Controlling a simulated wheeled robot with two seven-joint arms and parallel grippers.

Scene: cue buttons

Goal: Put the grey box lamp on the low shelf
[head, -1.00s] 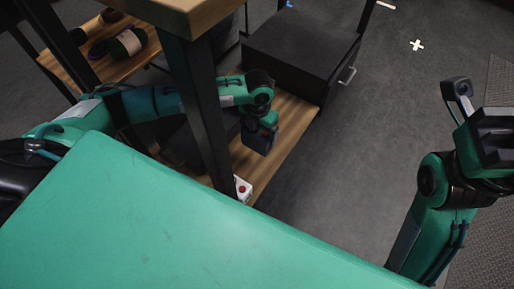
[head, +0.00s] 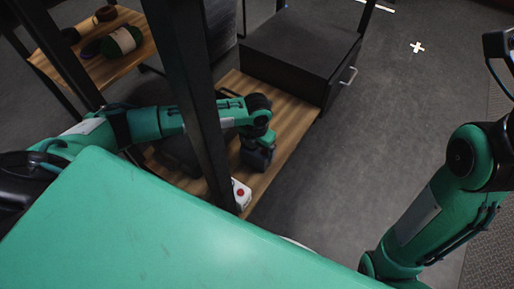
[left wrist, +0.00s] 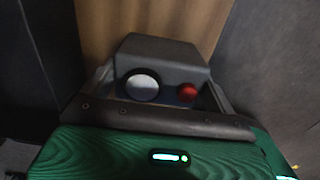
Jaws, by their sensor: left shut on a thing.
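The grey box lamp (left wrist: 162,62) sits between the fingers of my left gripper in the left wrist view. Its face has a white round lens (left wrist: 141,86) and a red knob (left wrist: 187,92). In the head view my left gripper (head: 257,157) points down at the low wooden shelf (head: 290,118), and the lamp cannot be made out clearly there. The wood fills the background behind the lamp in the wrist view. I cannot tell whether the lamp touches it. Only my right arm shows at the right edge; its fingers are out of frame.
A black drawer cabinet (head: 300,50) stands at the back of the shelf. A white box with a red button (head: 241,194) is near the front, beside a dark post (head: 190,90). A higher wooden shelf (head: 75,75) at left holds yarn (head: 122,41). Bare wood shows right of my gripper.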

